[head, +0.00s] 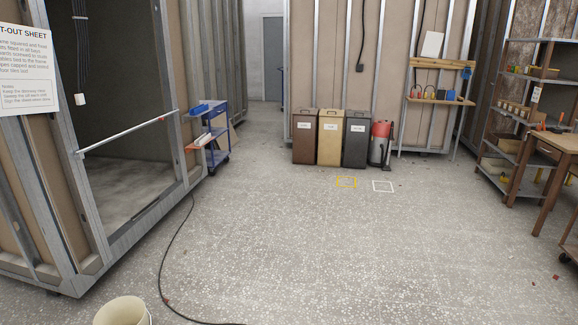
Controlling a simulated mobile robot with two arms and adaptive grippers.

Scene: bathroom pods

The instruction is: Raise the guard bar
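The guard bar (125,135) is a thin whitish rail across the open doorway of the pod on the left. Its near end meets the left door post (79,154), and its far end reaches the right post. A small red mark (161,119) shows near the far end. The bar lies across the opening at about mid height, with the dark pod interior behind it. Neither of my grippers shows in the head view.
A black cable (165,250) snakes over the speckled floor. A cream bucket (122,311) stands at the bottom left. A blue cart (212,135) stands just beyond the doorway. Bins (328,148), a shelf (525,110) and a wooden table (550,143) stand farther off. The middle floor is clear.

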